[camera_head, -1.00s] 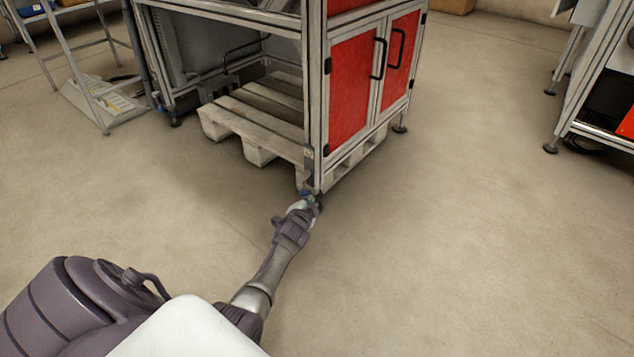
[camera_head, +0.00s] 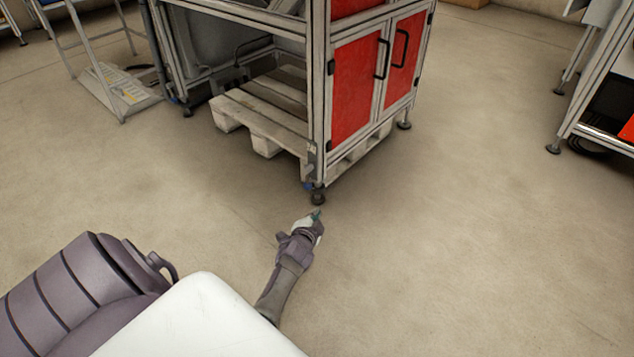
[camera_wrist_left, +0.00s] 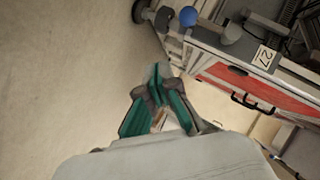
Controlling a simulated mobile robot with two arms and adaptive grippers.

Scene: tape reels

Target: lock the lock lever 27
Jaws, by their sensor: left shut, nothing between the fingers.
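The label 27 (camera_wrist_left: 265,58) is on the metal frame post in the left wrist view. Beside it are a blue ball knob (camera_wrist_left: 189,16) and a pale grey ball knob (camera_wrist_left: 231,32). Which one belongs to the lock lever I cannot tell. In the head view the lever fittings (camera_head: 311,160) are small, low on the cabinet's front corner post, with a blue spot (camera_head: 308,186) near the foot. My left gripper (camera_head: 317,214) is shut and empty, just below and apart from that corner. Its green-padded fingers (camera_wrist_left: 157,82) show in the left wrist view. My right gripper is out of view.
The cabinet with red doors (camera_head: 355,88) stands on dark feet (camera_head: 318,197). A wooden pallet (camera_head: 262,122) lies under its open side. Another metal-framed station (camera_head: 590,115) stands at the right. The floor (camera_head: 470,220) between them is clear.

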